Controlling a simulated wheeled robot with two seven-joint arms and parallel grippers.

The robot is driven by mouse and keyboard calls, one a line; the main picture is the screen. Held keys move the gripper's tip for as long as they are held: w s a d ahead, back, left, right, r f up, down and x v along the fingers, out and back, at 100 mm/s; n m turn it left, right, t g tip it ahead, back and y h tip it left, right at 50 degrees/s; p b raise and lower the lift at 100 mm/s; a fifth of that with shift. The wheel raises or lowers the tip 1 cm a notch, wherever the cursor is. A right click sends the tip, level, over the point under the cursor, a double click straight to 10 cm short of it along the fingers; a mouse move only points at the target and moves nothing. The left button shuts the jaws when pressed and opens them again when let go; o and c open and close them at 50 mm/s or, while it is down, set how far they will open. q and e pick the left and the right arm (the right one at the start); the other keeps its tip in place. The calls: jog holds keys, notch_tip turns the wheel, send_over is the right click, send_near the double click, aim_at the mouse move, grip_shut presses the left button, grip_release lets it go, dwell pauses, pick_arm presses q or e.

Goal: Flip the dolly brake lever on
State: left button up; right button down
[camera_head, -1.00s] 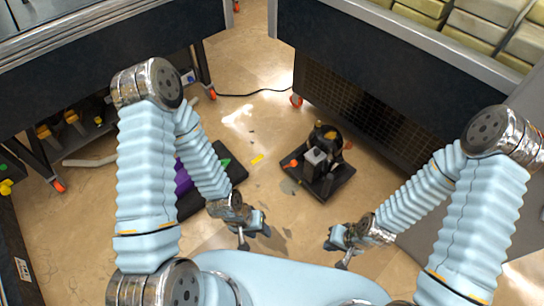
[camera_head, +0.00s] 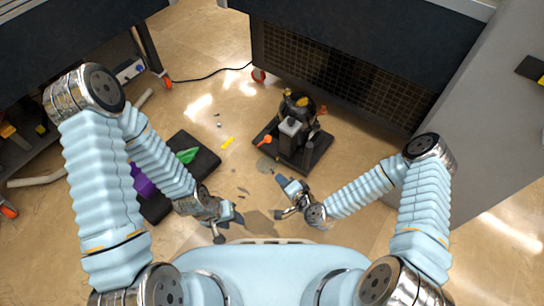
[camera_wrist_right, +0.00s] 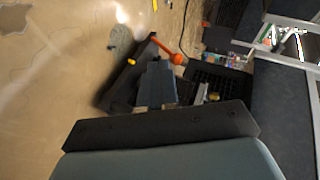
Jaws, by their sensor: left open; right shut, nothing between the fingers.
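The vacuum pump (camera_head: 297,115), dark with a grey box on its front, sits on a black dolly (camera_head: 318,152) on the floor. The orange brake lever (camera_head: 264,140) sticks out at the dolly's left side. In the right wrist view the lever (camera_wrist_right: 177,58) shows as an orange rod with a round end, beyond the fingers. My right gripper (camera_head: 281,181) is shut and empty, in front of the dolly and apart from the lever. My left gripper (camera_head: 234,214) is open and empty, further left and nearer my base.
A black mat (camera_head: 203,155) with a purple object (camera_head: 142,183) and a green piece (camera_head: 187,155) lies left of the dolly. A yellow strip (camera_head: 227,143) lies between them. A dark cabinet (camera_head: 345,80) stands behind; a grey panel (camera_head: 485,130) is at right.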

aim_at(269, 141)
pick_arm(q)
notch_tip(269, 141, down, 2)
jog(key=shift+a+f+b, duration=0.1)
jog(key=shift+a+b, duration=0.05)
jog(key=shift+b, duration=0.25)
pick_arm(e)
jog(key=w+m+t, duration=0.1)
jog(key=w+d+m+t+h, duration=0.1)
jog(key=w+m+t, duration=0.1)
jog(key=shift+d+f+m+t+h, duration=0.1)
jog(key=shift+d+m+t+h, duration=0.2)
jog(key=shift+m, duration=0.1)
jog(key=shift+w, duration=0.1)
pick_arm(q)
notch_tip(269, 141, down, 2)
jog(key=shift+f+b, duration=0.2)
jog(key=shift+b, duration=1)
pick_arm(e)
jog(key=x, duration=1.4)
pick_arm(q)
jog(key=shift+r, duration=0.1)
pick_arm(e)
jog(key=shift+a, duration=0.1)
